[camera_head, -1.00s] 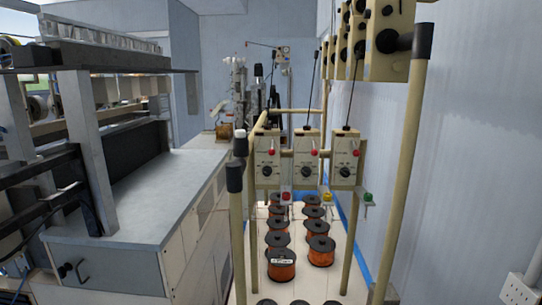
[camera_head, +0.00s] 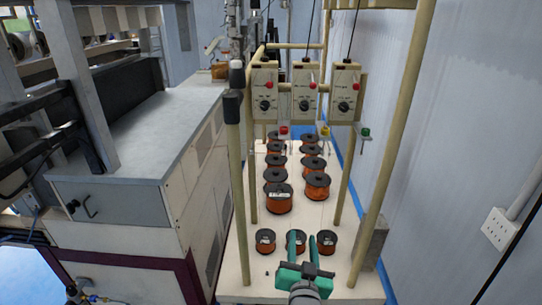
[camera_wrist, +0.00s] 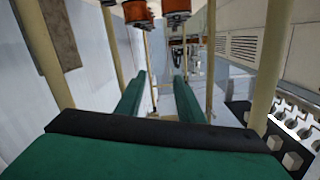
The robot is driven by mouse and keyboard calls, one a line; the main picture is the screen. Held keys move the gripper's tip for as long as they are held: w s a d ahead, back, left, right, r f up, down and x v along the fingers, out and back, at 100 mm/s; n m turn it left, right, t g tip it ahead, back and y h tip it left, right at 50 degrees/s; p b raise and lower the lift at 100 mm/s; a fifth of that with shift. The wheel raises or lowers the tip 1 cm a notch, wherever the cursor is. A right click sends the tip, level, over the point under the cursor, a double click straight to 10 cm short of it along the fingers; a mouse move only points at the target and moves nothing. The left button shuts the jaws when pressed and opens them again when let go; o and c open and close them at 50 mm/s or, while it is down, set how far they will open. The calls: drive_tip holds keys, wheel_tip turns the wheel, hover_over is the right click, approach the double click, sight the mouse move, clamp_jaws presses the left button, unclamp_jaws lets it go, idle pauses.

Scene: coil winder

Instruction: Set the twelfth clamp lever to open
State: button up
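My gripper (camera_head: 302,241) is green with a dark body and shows low in the head view, in front of the near row of spools. In the wrist view its two fingers (camera_wrist: 158,80) are apart with nothing held between them. A black bar with several pale blocks and a row of silver looped parts (camera_wrist: 295,122) lies at the right edge of the wrist view, clear of the fingers. I cannot tell whether these are the clamp levers, or which one is the twelfth. I cannot make out any clamp lever in the head view.
Orange wire spools (camera_head: 279,198) stand on a pale board (camera_head: 255,281) between cream posts (camera_head: 238,190). Three control boxes (camera_head: 305,92) with red buttons hang above them. A grey-topped cabinet (camera_head: 150,125) is at left. A wall with a socket (camera_head: 500,229) is at right.

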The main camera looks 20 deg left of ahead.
drive_tip(key=w+a+r+n+y, duration=0.1)
drive_tip(key=w+a+r, duration=0.15)
drive_tip(key=r, duration=0.55)
drive_tip(key=w+a+r+y, duration=0.15)
drive_tip(key=w+r, duration=0.25)
drive_tip(key=r, duration=0.5)
drive_tip(key=n+y, duration=0.2)
approach(270, 86)
drive_tip(key=shift+g, duration=0.3)
drive_tip(key=x, duration=0.8)
drive_tip(key=shift+w+r, duration=0.1)
drive_tip(key=shift+r, duration=0.15)
clamp_jaws()
